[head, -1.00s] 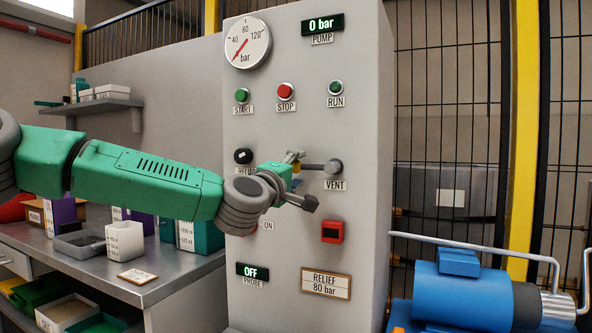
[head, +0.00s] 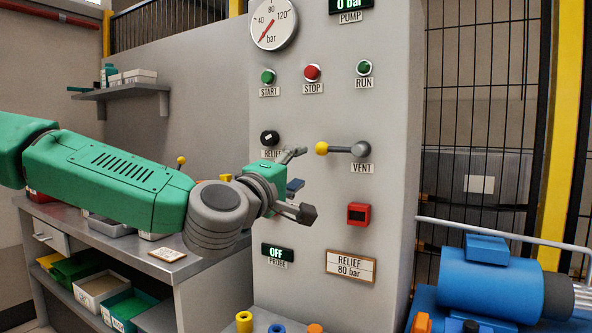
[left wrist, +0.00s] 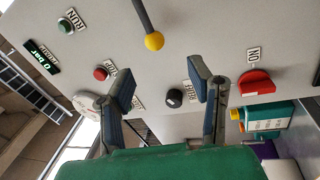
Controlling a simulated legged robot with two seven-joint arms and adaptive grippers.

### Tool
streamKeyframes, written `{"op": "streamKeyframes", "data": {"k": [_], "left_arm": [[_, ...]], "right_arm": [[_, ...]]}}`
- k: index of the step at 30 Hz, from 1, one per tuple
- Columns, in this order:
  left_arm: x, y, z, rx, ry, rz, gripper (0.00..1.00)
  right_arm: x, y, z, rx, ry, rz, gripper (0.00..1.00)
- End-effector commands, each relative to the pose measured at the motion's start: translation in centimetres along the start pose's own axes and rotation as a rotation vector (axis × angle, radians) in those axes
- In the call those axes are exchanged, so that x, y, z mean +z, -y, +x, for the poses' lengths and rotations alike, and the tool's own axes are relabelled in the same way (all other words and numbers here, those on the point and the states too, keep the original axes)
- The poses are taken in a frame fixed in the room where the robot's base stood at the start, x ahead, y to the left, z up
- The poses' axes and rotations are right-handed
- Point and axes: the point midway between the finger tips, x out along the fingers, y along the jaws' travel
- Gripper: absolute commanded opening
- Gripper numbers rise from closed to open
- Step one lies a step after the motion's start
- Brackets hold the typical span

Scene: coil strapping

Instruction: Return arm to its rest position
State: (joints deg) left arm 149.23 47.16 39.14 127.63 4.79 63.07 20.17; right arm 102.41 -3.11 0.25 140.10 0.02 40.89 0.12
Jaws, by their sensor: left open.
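My left arm comes in from the left in the head view, green with grey joints. Its gripper (head: 298,182) is open and empty in front of the grey control panel (head: 335,110). The vent lever (head: 345,149) has a yellow knob and points left, just right of the upper fingertip and apart from it in the picture. In the left wrist view both fingers (left wrist: 165,88) are spread with nothing between them. The lever's yellow knob (left wrist: 154,41) shows beyond them. My right gripper is not in view.
The panel carries a gauge (head: 273,23), a relief knob (head: 269,138), several buttons and a red switch (head: 358,214). A bench (head: 185,268) with bins stands at left. A blue pump (head: 490,275) with a rail stands at right. A red handle (left wrist: 255,84) shows in the wrist view.

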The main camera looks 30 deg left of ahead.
Motion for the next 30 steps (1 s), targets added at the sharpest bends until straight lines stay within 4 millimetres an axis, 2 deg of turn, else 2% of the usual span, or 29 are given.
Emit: {"op": "streamKeyframes", "data": {"k": [16, 19, 20, 23, 26, 27, 30], "left_arm": [[0.0, 0.0, -0.2, -0.001, 0.000, 0.002, 0.47], [0.8, 1.3, -0.3, -0.027, 0.019, 0.024, 0.47], [1.3, 2.1, -0.3, -0.042, 0.031, 0.039, 0.47], [3.9, 6.5, -0.8, -0.127, 0.098, 0.115, 0.47], [7.1, 12.8, -2.4, -0.249, 0.200, 0.224, 0.47], [8.3, 15.6, -3.4, -0.301, 0.247, 0.270, 0.47], [10.9, 22.1, -6.7, -0.428, 0.367, 0.382, 0.47]], "right_arm": [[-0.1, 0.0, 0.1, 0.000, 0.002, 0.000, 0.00], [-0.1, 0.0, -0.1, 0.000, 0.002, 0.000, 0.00], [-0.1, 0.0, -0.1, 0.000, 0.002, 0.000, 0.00], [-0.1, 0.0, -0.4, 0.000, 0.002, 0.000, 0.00], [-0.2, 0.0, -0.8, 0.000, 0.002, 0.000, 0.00], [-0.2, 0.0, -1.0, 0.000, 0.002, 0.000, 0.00], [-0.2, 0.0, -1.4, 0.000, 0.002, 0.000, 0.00]]}}
